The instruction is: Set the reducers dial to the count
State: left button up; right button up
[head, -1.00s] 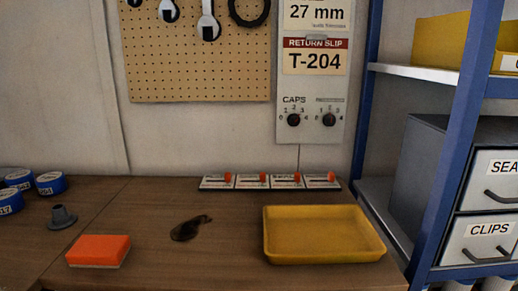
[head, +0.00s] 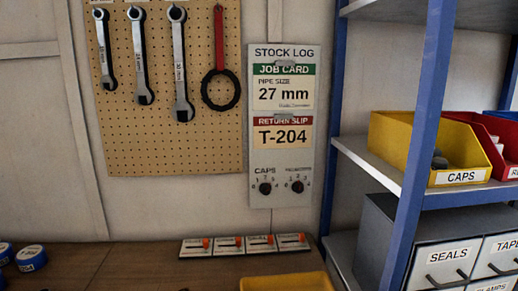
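The stock log board (head: 284,50) hangs on the wall right of the pegboard. Near its foot are two black dials with numbers around them. The left one is the caps dial (head: 265,188). The right one is the reducers dial (head: 298,187), its label too small to read surely. Where each dial points is too small to tell. Above them the board carries a job card (head: 283,88) reading 27 mm and a return slip (head: 282,133) reading T-204. Neither of my grippers is in view.
A yellow CAPS bin (head: 458,178) with grey pieces and a red bin (head: 486,132) stand on the blue-framed shelf. Labelled drawers (head: 456,255) are below. Several small cards with orange knobs (head: 243,245) and a yellow tray (head: 287,283) lie on the bench. Wrenches (head: 179,65) hang left.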

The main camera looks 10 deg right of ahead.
aim_at(297, 187)
jog(key=l+z, duration=0.15)
jog(key=l, duration=0.6)
jog(key=l+z, duration=0.2)
jog(key=l, duration=0.6)
jog(key=i+l+z, duration=0.15)
jog(key=l, duration=0.55)
